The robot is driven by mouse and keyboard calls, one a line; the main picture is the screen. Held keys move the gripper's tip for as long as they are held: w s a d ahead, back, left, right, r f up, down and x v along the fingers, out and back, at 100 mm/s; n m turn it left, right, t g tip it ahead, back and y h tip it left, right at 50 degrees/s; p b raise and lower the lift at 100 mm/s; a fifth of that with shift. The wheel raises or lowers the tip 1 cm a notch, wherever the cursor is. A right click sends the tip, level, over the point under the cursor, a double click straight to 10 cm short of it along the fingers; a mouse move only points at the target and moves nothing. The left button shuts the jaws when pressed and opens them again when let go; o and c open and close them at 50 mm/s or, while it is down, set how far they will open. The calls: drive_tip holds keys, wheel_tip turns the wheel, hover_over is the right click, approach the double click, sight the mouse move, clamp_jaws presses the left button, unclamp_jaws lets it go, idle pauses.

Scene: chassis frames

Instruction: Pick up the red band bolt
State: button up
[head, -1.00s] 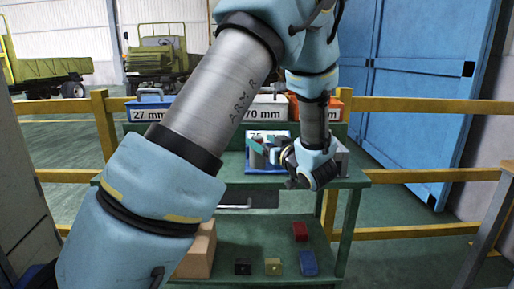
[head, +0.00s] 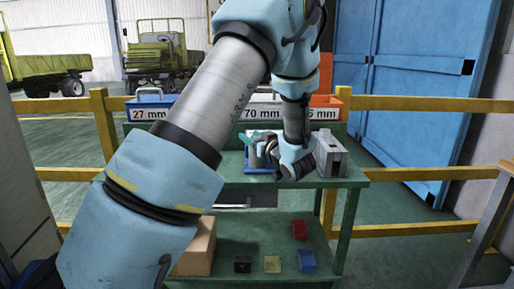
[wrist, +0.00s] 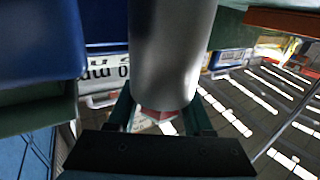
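In the wrist view a large smooth grey metal cylinder (wrist: 172,50) fills the upper middle. A small red patch (wrist: 155,114) shows just below its near end; it may be the red band of the bolt, but most of it is hidden. The two dark green fingers of my gripper (wrist: 161,116) lie on either side of the red patch and the cylinder's end. Whether they press on it cannot be told. In the head view my gripper (head: 262,148) is over the upper shelf of the green table (head: 232,181), pointing left. No bolt can be made out clearly there.
A grey block-shaped device (head: 332,160) stands close to the right of my wrist. A row of labelled bins, with a blue one (head: 148,104) at the left, stands behind. The lower shelf holds a cardboard box (head: 196,249) and several small blocks. A yellow railing (head: 420,105) runs behind.

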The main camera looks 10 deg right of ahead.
clamp_jaws()
idle(0.5)
